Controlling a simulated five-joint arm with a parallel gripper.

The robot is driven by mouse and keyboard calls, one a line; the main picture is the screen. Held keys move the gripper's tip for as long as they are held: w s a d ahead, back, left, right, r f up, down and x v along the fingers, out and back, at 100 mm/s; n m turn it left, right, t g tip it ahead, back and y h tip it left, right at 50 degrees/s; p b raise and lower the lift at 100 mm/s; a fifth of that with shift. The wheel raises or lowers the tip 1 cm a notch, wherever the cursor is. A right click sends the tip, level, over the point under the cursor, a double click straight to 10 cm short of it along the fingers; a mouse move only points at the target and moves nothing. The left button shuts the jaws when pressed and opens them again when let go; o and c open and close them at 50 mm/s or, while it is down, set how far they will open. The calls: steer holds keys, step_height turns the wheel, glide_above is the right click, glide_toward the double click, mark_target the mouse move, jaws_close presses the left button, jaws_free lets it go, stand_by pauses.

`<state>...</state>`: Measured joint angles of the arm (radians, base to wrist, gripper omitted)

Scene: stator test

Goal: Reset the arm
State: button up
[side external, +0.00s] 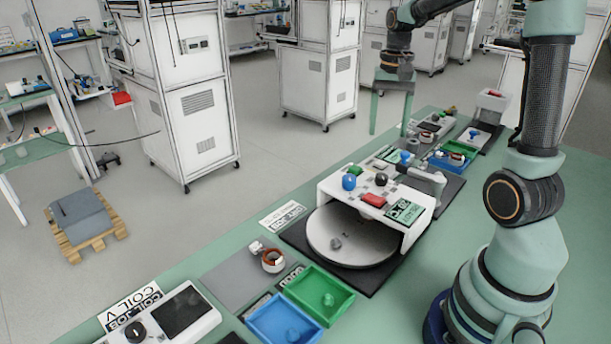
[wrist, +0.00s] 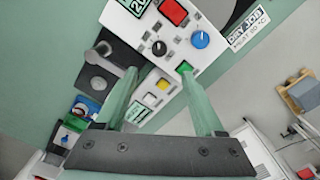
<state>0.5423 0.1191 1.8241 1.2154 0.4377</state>
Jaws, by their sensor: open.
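My gripper (side external: 390,130) hangs at the upper middle of the side view, beyond the far edge of the bench as seen there, fingers pointing down and spread apart. It is open, with nothing between its fingers. My arm's upper links run out of the top of the side view.
A green bench (side external: 240,262) carries a white machine (side external: 345,185) over a round grey plate (side external: 350,240). A green tray (side external: 335,308), a blue tray (side external: 270,318) and a copper-coloured coil (side external: 273,262) stand nearer the camera. White cabinets (side external: 188,120) and a pallet (side external: 105,235) are on the floor beyond.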

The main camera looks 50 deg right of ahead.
steer(key=s+a+r+n+t, duration=0.1)
steer(key=a+n, duration=0.4)
steer(key=a, duration=0.5)
steer(key=s+a+r+n+t, duration=0.2)
steer(key=a+n, duration=0.4)
steer(key=a, duration=0.3)
steer(key=s+t, duration=0.1)
steer(key=t, duration=0.1)
steer(key=shift+a+r+t, duration=0.2)
steer(key=shift+a+t, duration=0.15)
steer(key=shift+t, duration=0.05)
